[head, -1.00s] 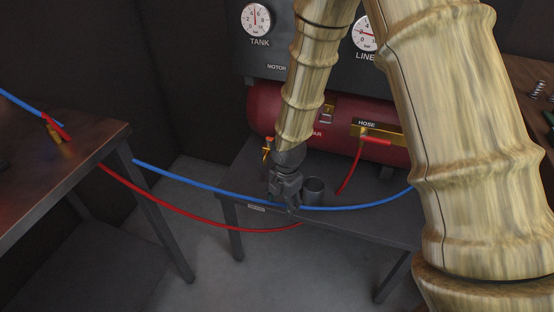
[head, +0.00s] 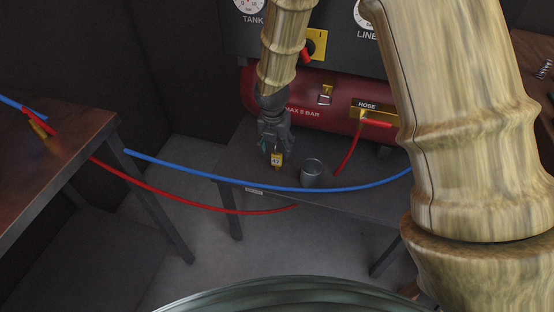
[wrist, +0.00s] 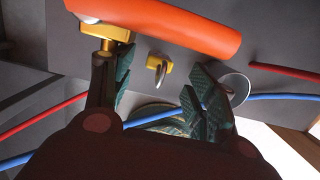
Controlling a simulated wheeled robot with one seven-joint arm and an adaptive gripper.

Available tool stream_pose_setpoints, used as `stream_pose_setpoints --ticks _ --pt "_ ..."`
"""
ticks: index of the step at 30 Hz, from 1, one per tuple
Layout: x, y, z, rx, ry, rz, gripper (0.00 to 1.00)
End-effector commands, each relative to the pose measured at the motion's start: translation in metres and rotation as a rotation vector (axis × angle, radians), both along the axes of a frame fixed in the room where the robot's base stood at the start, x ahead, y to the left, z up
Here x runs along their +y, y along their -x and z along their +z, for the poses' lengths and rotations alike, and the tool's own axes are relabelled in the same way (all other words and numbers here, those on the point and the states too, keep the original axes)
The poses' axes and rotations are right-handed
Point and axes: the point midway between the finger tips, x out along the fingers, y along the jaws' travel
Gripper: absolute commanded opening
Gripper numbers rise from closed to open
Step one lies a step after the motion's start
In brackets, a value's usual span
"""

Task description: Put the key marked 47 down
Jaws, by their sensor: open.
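The key marked 47 (head: 277,160) shows as a small yellow tag with a pale number plate, just below my gripper (head: 271,149) in the head view. In the wrist view its yellow body (wrist: 158,66) and a grey metal part lie beyond and between the spread fingers, apparently on the grey bench (head: 345,204). My gripper (wrist: 160,92) is open, with nothing between its pads. I cannot tell whether a finger touches the tag.
A grey metal cup (head: 312,174) stands right of the key. Blue (head: 250,184) and red (head: 190,202) hoses run across in front of the bench. A red tank (head: 270,97) lies behind. An orange handle (wrist: 165,25) on a brass fitting is close to one finger.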

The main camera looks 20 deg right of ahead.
Motion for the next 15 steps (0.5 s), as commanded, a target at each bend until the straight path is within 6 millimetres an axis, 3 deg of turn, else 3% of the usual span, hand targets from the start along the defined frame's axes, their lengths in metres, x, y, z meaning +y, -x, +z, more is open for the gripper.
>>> stream_pose_setpoints --ticks 12,15 --pt "-0.003 -0.005 -0.047 0.002 0.0 0.0 0.57" --pt "-0.004 -0.006 -0.051 0.0 0.0 0.0 0.57"
